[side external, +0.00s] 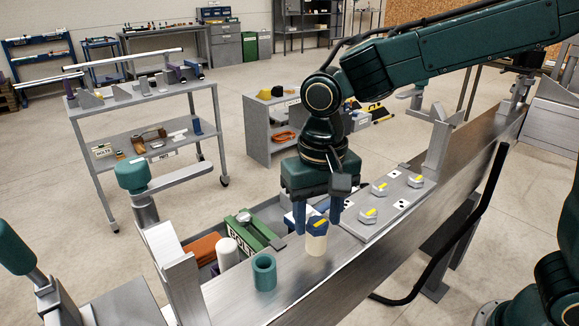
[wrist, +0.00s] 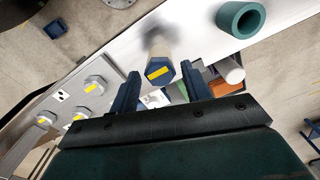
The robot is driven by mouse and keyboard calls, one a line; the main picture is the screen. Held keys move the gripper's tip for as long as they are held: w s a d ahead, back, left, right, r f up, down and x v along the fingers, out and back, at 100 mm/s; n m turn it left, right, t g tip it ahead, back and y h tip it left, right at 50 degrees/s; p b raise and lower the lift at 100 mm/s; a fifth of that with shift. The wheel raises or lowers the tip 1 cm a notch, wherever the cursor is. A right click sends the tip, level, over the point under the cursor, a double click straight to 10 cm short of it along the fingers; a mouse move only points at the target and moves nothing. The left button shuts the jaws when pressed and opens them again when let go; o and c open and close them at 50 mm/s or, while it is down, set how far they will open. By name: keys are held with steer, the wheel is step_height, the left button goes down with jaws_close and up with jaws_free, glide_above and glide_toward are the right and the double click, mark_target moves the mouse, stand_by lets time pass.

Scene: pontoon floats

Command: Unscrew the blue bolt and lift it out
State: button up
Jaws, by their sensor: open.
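The blue bolt (side external: 317,222) has a hex head with a yellow stripe. Its head sits on top of an upright cream cylinder (side external: 316,244) on the metal beam; its shank is hidden. The bolt head also shows in the wrist view (wrist: 159,71), with the cream cylinder (wrist: 157,43) behind it. My gripper (side external: 318,219) is open and points down over the bolt. In the wrist view its two blue fingers (wrist: 160,72) stand on either side of the head, with a visible gap at each side.
A teal hollow cylinder (side external: 264,272) stands on the beam (side external: 225,300) nearby. A grey plate (side external: 393,190) with several grey, yellow-striped bolts lies on the other side. A tray behind the beam holds a green box (side external: 255,230), an orange block (side external: 203,249) and a white cylinder (side external: 228,254).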

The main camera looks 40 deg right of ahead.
steer(key=m, duration=0.6)
steer(key=shift+m, duration=1.2)
steer(key=m, duration=0.8)
steer(key=shift+m, duration=2)
steer(key=shift+c, duration=0.5)
steer(key=c, duration=0.7)
